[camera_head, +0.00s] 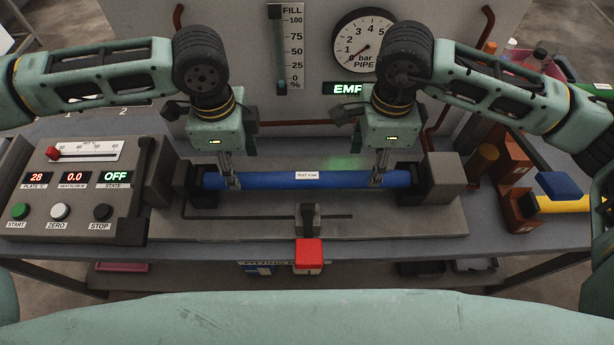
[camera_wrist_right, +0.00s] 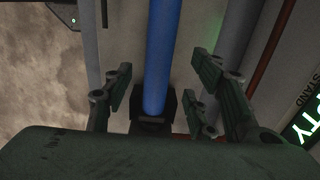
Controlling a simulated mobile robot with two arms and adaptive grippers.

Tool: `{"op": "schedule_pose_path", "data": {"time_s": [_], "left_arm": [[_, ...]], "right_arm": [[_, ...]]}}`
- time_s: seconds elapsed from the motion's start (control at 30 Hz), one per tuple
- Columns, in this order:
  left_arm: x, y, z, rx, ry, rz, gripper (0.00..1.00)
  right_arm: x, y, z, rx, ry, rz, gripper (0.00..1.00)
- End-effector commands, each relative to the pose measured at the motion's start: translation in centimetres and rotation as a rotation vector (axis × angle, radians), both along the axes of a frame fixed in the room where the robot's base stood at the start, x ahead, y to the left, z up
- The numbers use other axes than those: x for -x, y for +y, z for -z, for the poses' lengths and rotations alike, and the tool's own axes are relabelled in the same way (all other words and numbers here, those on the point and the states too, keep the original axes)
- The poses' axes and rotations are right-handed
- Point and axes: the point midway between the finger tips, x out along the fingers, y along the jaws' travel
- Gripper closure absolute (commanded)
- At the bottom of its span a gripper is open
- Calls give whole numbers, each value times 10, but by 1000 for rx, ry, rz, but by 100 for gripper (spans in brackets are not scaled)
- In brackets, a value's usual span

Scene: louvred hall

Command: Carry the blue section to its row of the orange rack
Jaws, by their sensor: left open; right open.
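The blue section (camera_head: 270,181) is a long blue pipe with a white label, lying level across the test stand between two dark end blocks. My left gripper (camera_head: 232,183) is over its left part and my right gripper (camera_head: 378,180) is over its right part, both pointing down. In the right wrist view the blue section (camera_wrist_right: 161,60) runs between the spread fingers of my right gripper (camera_wrist_right: 165,100), with gaps on both sides. Both grippers are open.
A control box (camera_head: 75,190) with START, ZERO and STOP buttons stands at left. A red-topped lever (camera_head: 308,252) stands in front of the pipe. A pressure gauge (camera_head: 365,45) reads near zero behind.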

Motion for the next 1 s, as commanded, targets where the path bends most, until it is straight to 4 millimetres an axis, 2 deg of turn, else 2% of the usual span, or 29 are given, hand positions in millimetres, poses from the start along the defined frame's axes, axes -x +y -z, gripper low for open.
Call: {"op": "schedule_pose_path", "data": {"time_s": [0.1, 0.3, 0.47, 0.73, 1.0], "left_arm": [[1, 0, 20, -1, 2, 0, 48], [0, 0, 44, 0, 0, 0, 48], [0, 0, 52, 1, -1, 0, 48], [0, 0, 53, 1, -1, 0, 48], [0, 0, 53, 1, -1, 0, 72]], "right_arm": [[1, 0, 20, 0, 4, 1, 48], [1, 0, 45, 0, 4, 2, 48], [1, 0, 52, -1, 1, 1, 48], [1, 0, 53, -1, 1, 0, 48], [1, 0, 53, -1, 1, 0, 72]]}}
